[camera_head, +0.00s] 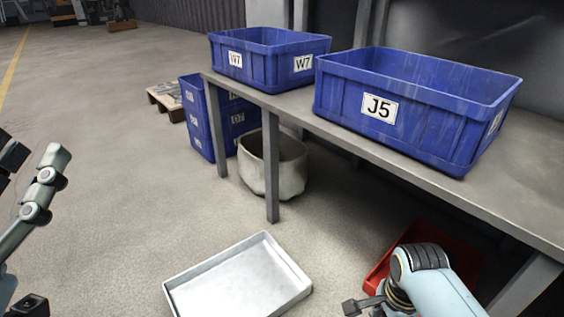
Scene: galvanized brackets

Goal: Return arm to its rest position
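Part of my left arm shows at the left edge, with grey jointed links and dark pads of my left gripper (38,205). It is cut off by the frame, and I cannot see whether it is open or shut. My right arm (436,280) is light blue with a dark ribbed joint and comes in at the bottom right, in front of a red bin. A small dark part near it (362,305) seems to belong to my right gripper. Most of that gripper is hidden or below the frame, so its state is unclear. I see nothing held.
A grey table (400,160) carries blue bins marked W7 (270,62) and J5 (400,110). Below are stacked blue crates (200,130), a pale round container (258,178) and the red bin (382,268). An empty-looking light tray (240,280) lies in front. The left floor is clear.

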